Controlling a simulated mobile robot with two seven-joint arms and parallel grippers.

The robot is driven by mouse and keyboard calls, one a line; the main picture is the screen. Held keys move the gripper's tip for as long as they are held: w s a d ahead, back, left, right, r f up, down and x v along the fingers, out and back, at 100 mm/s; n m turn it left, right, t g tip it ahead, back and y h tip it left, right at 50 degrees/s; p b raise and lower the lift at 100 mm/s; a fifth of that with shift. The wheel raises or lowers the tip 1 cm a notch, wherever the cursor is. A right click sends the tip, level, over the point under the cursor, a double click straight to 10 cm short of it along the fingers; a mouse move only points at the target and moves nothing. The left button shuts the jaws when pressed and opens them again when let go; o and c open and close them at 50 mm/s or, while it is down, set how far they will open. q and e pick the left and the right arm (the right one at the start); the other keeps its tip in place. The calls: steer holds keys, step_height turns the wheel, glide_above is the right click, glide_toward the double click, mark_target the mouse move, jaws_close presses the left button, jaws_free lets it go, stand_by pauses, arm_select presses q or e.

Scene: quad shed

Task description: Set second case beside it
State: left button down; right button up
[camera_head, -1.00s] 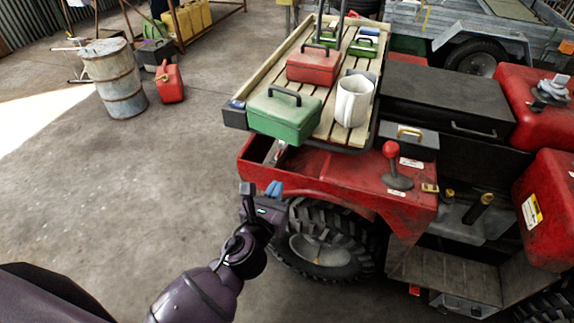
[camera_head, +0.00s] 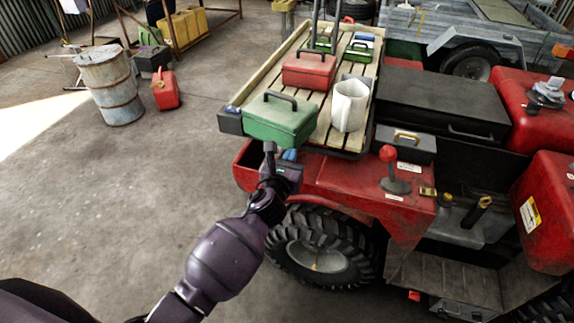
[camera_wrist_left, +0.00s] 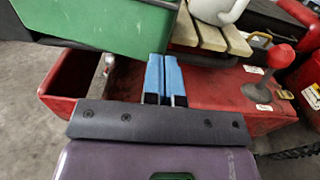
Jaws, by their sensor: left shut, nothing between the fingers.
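A green case (camera_head: 281,120) with a dark handle stands at the near end of the slatted wooden rack (camera_head: 317,117) on the red quad. A red case (camera_head: 309,70) stands behind it on the same rack, and a smaller green case (camera_head: 360,50) is farther back. My left gripper (camera_head: 280,152) is just below and in front of the near green case, over the quad's red fender. Its blue fingers are together and empty in the left wrist view (camera_wrist_left: 165,78), where the green case's side (camera_wrist_left: 90,22) shows at the upper left. My right gripper is not in view.
A white jug (camera_head: 349,106) stands on the rack right of the cases. A red-knobbed lever (camera_head: 389,155) rises from the fender. A black box (camera_head: 445,100) lies to the right.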

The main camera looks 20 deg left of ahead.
mark_target(298, 141)
arm_select(q)
steer(key=shift+w+d+b, duration=0.15)
steer(key=shift+w+b, duration=0.2)
steer(key=shift+w, duration=3.05)
steer(key=shift+s, duration=0.1)
